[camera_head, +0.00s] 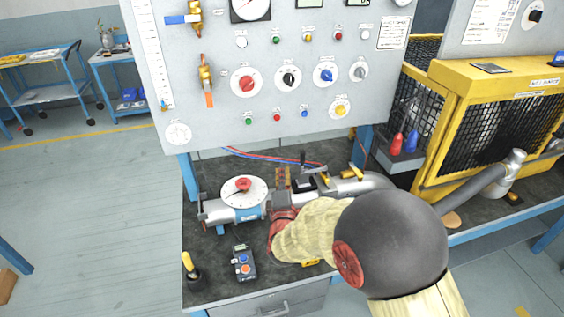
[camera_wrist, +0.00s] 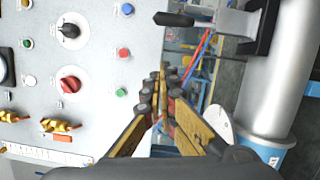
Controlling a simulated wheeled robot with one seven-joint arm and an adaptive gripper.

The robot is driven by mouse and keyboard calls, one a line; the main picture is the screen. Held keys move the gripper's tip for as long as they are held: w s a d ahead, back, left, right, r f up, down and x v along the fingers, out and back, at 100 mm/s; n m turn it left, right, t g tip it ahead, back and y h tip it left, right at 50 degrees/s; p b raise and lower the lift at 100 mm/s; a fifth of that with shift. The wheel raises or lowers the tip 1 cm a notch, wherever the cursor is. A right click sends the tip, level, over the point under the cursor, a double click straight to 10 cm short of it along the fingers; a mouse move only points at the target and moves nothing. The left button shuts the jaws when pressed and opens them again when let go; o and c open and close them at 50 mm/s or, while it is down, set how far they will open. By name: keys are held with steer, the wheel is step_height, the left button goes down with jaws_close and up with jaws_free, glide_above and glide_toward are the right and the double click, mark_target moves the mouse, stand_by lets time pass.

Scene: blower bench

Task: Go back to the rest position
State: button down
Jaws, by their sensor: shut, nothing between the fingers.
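My gripper (camera_wrist: 162,85) is shut and empty, its fingertips together in the wrist view. In the head view my arm reaches in from the lower right over the bench, and my gripper (camera_head: 281,182) is partly hidden behind the wrist. It is just right of the round white dial with a red knob (camera_head: 243,186) on the blue and grey pipe fitting. I cannot tell whether the fingers touch anything.
The upright control panel (camera_head: 285,110) with knobs and buttons stands behind the bench. A yellow mesh cage (camera_head: 440,85) is at the right.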

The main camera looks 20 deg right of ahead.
steer(key=s+a+f+m+g+y, duration=0.2)
steer(key=f+m+g, duration=0.1)
steer(key=f, duration=0.3)
steer(key=s+a+f+m+g+y, duration=0.2)
steer(key=s+a+f, duration=0.1)
steer(key=f, duration=0.3)
steer(key=s+a+f+m+g+y, duration=0.1)
steer(key=s+a+f+m+g, duration=0.2)
steer(key=s, duration=0.4)
steer(key=s+d+r+m+g, duration=0.2)
steer(key=s+r+m+g, duration=0.15)
steer(key=s+r, duration=0.45)
steer(key=s+d+r+m+g, duration=0.25)
steer(key=s+r+m, duration=0.2)
steer(key=s, duration=0.85)
steer(key=s+d+r+m+t, duration=0.1)
steer(key=s+d+r, duration=0.2)
steer(key=r, duration=0.7)
steer(key=shift+s+d+t+h, duration=0.2)
steer(key=shift+s+t+h, duration=0.1)
steer(key=shift+s+t, duration=0.1)
